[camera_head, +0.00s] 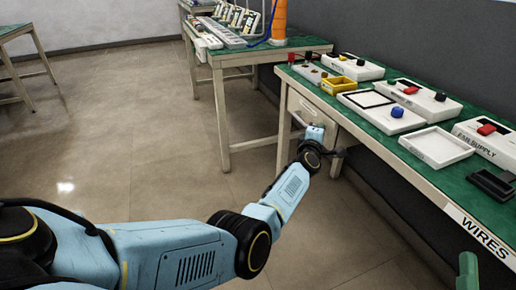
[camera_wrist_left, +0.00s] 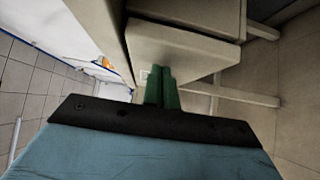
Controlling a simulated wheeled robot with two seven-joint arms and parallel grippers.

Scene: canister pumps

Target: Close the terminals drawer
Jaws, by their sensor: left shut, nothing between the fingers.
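The drawer (camera_head: 318,108) is a beige box under the green-topped bench on the right, with a pale handle on its front. No drawer label can be read. In the left wrist view a beige drawer panel (camera_wrist_left: 175,50) lies just beyond the fingertips; I cannot tell whether they touch it. It seems to stand slightly out from the frame. My left gripper (camera_wrist_left: 162,80) has its green fingers shut together and empty. In the head view the wrist hides much of the gripper by the drawer. A green fingertip (camera_head: 468,268), seemingly of my right gripper, shows at the bottom right.
The bench top holds white devices with knobs, a yellow bin (camera_head: 339,86), a white tray (camera_head: 436,146) and a black holder (camera_head: 494,186). A "WIRES" label (camera_head: 481,232) is on the bench's front edge. A second bench (camera_head: 265,53) stands behind.

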